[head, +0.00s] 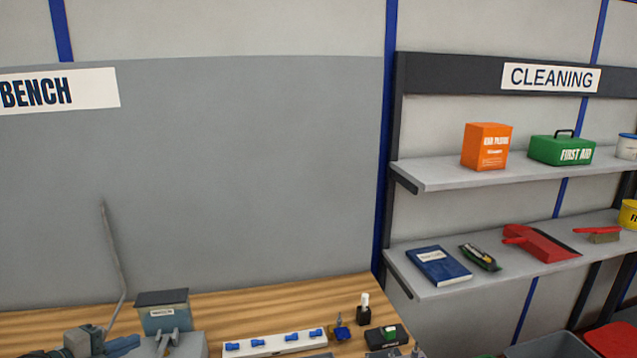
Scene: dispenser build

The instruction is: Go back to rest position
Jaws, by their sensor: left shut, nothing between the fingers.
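My right gripper is not in view.
A white strip with several blue pieces (275,343), a dark bottle with a white top (364,310) and a black block with a green part (387,336) are on the bench. Cleaning shelves (480,170) stand at the right.

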